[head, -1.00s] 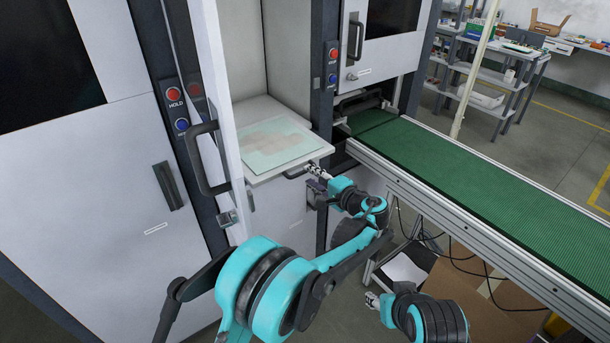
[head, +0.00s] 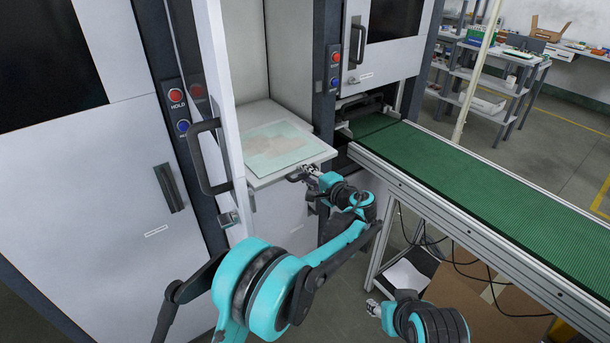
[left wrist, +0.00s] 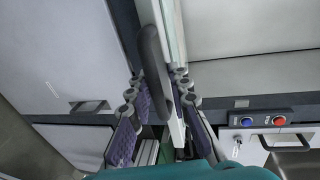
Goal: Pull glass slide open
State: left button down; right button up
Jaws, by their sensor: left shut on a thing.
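The glass slide is a pale, greenish sheet (head: 277,146) lying on a white sliding tray (head: 262,184) in the open cabinet bay. The tray's front edge stands out of the bay. A dark handle (head: 295,178) is fixed under that edge. My left gripper (head: 308,171) is at this handle, below the tray. In the left wrist view the dark handle (left wrist: 151,65) runs between the two fingers of my left gripper (left wrist: 158,88), which is shut on it. My right gripper (head: 373,305) is low, away from the tray, its finger opening too small to judge.
An open cabinet door (head: 222,110) with a black handle stands left of the tray. A green conveyor (head: 470,185) runs to the right of my left arm. A cardboard box (head: 470,300) lies on the floor beneath it.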

pick_arm(q)
jog(key=s+d, duration=0.2)
jog(key=s, duration=0.1)
jog(key=shift+s+f, duration=0.1)
jog(key=shift+f, duration=0.25)
jog(key=c, duration=1.7)
grip_release()
jog(key=shift+o, duration=0.7)
jog(key=shift+w+f, duration=0.1)
jog(key=shift+w, duration=0.1)
jog(key=shift+d, duration=0.1)
jog(key=v, duration=0.7)
jog(key=shift+s, duration=0.25)
